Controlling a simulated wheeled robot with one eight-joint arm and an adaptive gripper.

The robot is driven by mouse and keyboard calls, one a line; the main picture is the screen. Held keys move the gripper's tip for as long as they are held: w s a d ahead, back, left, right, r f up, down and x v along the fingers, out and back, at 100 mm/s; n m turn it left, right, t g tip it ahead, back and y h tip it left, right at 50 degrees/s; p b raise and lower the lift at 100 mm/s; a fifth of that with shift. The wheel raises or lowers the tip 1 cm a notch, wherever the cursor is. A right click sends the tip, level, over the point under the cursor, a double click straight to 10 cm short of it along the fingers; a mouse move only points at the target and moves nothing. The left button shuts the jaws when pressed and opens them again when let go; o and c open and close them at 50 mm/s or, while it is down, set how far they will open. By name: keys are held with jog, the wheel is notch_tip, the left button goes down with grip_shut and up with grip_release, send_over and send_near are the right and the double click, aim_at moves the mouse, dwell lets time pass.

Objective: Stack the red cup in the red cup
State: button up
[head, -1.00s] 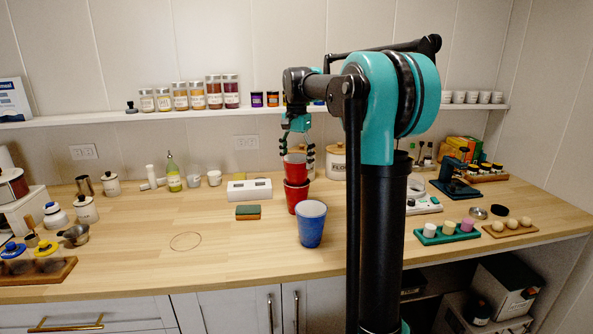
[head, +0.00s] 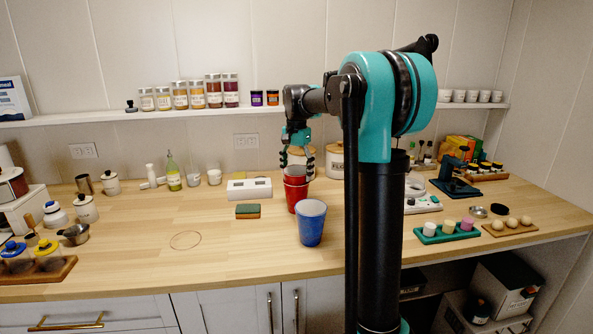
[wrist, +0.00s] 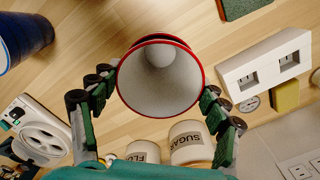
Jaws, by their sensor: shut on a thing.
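One red cup (head: 295,171) is held upright between the fingers of my gripper (head: 297,160). The other red cup (head: 297,198) stands on the counter directly below it. The held cup's lower part is inside the standing cup, and its upper part with the rim shows above. In the wrist view the held cup (wrist: 160,82) shows its pale inside and red rim, with green-and-black fingers on both sides. A second red edge shows just behind that rim. How deep the held cup sits is hidden.
A blue cup (head: 311,224) stands close in front of the red cups. A green-and-brown sponge (head: 248,211) and a white outlet box (head: 249,188) lie to the left. Canisters (head: 335,161) stand behind. The front left counter (head: 140,235) is mostly clear.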

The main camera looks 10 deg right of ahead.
jog(key=o, duration=0.7)
jog(key=shift+o, duration=0.2)
notch_tip(320, 180, up, 13)
dwell(0.4)
